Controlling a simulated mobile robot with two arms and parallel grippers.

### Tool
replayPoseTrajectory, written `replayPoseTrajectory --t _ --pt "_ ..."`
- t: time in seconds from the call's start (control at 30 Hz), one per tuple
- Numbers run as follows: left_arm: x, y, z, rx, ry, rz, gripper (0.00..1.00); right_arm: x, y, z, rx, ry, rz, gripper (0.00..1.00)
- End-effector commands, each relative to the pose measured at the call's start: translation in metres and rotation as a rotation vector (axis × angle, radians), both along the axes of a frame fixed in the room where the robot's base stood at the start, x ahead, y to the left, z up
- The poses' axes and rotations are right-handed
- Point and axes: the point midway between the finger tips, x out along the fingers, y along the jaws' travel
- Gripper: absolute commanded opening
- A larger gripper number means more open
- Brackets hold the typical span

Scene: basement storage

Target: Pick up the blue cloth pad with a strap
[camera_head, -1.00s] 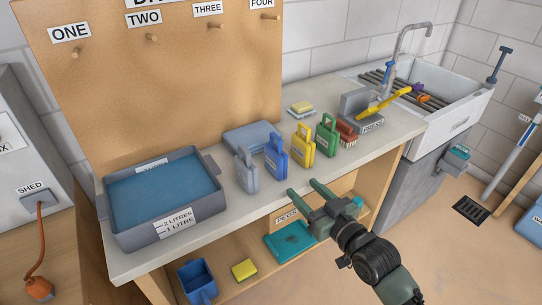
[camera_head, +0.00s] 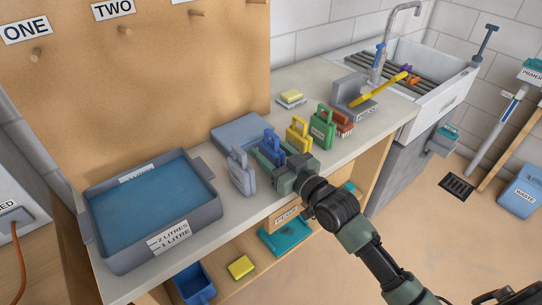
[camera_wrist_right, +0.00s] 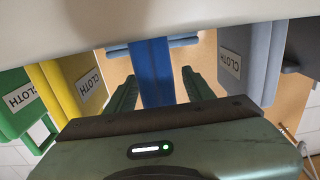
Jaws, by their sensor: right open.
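The blue cloth pad with a strap (camera_head: 271,143) stands upright on the counter, between a grey pad (camera_head: 241,172) and a yellow pad (camera_head: 299,135). My right gripper (camera_head: 279,164) is at its near side and hides its lower part in the head view. In the right wrist view the blue pad (camera_wrist_right: 152,72) shows between the two green fingers of my right gripper (camera_wrist_right: 158,88). The fingers are open, with a gap on each side of the blue. I cannot tell how far the fingers reach along it. My left gripper is not in view.
A green pad (camera_head: 322,127) and a red brush (camera_head: 342,124) stand further right. A flat blue-grey slab (camera_head: 238,132) lies behind the pads. A grey basin of blue liquid (camera_head: 216,207) stands at left. The sink (camera_head: 437,84) is at far right. A shelf below holds a yellow sponge (camera_head: 240,267).

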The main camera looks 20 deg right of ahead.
Motion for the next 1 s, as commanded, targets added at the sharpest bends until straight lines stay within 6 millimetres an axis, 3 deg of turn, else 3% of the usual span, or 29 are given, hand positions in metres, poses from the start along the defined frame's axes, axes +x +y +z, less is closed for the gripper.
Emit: replayPoseTrajectory --t 0.13,0.4,0.6,1.0 --pt "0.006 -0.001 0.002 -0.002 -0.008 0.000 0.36 0.016 0.006 0.001 0.001 -0.001 0.000 0.53" --pt "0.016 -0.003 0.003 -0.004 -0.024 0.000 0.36 0.018 0.007 0.000 0.000 0.000 0.000 0.53" --pt "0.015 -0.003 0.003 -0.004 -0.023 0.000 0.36 0.018 0.007 0.000 0.000 0.000 0.000 0.00" --pt "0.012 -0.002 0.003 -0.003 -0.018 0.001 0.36 0.018 0.007 0.006 0.001 -0.002 0.000 0.00"
